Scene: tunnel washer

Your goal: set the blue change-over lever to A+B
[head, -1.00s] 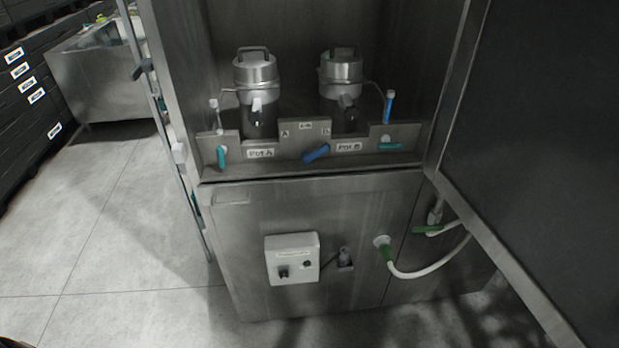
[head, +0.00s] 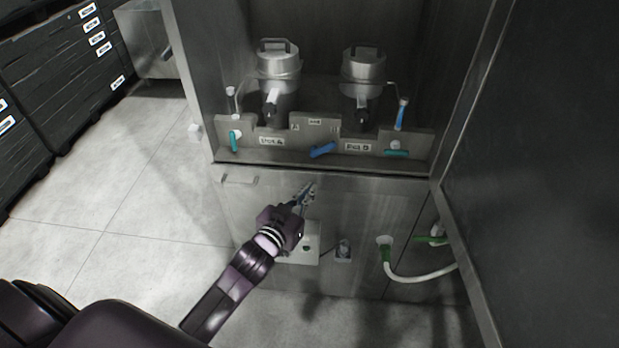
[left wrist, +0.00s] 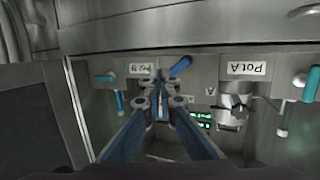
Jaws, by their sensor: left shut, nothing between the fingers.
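The blue change-over lever (head: 322,150) sits on the front panel between the Pot A and Pot B labels. It lies slanted, its left end lower than its right, below the small A+B plate (head: 315,122). My left gripper (head: 306,191) is in front of the cabinet, below the lever and apart from it in the head view. Its fingers are shut and empty. In the left wrist view, which is upside down, the lever (left wrist: 180,66) shows just beyond and right of the fingertips (left wrist: 160,82). My right gripper is not in view.
Two metal pots (head: 278,75) (head: 363,75) stand behind the panel. Teal valve handles (head: 234,141) (head: 396,153) sit at both sides. A dark open door (head: 550,170) bounds the right. A hose (head: 420,274) hangs lower right. Floor at left is clear.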

